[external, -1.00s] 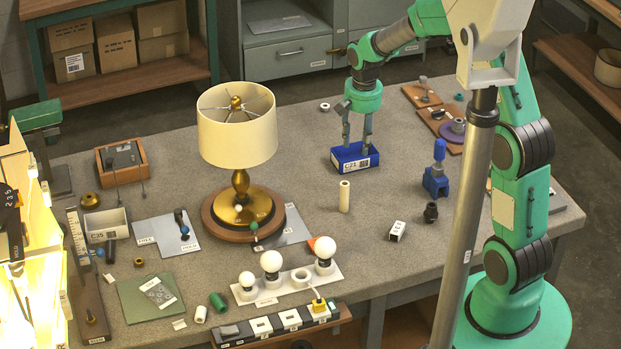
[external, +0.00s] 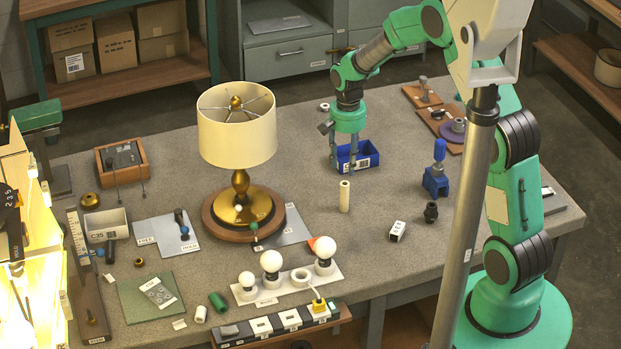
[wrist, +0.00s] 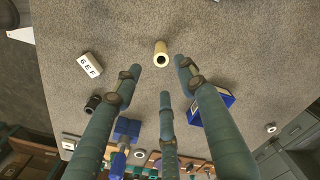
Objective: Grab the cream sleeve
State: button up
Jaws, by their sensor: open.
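The cream sleeve (external: 344,196) is a slim hollow cylinder standing upright on the grey bench, right of the lamp. In the wrist view the cream sleeve (wrist: 161,54) is seen from above with its dark hole showing, just beyond the fingertips. My gripper (external: 343,170) is above the bench, behind the sleeve and in front of the blue bin. In the wrist view my gripper (wrist: 158,82) has its fingers spread, with nothing between the tips. The sleeve looks apart from the fingers.
The blue bin (external: 368,159) stands close behind the fingers. A lamp (external: 237,140) stands to the left. A small white labelled block (external: 397,231), a black fitting (external: 431,212) and a blue vise-like tool (external: 436,180) stand to the right. The bench around the sleeve is clear.

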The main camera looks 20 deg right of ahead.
aim_at(344, 195)
jog(key=shift+f+b, duration=0.4)
jog(key=shift+f, duration=3.55)
jog(key=shift+f, duration=0.15)
jog(key=shift+w+a+f+b, duration=0.1)
jog(key=shift+f+b, duration=0.3)
jog(key=shift+f, duration=2.05)
grip_shut()
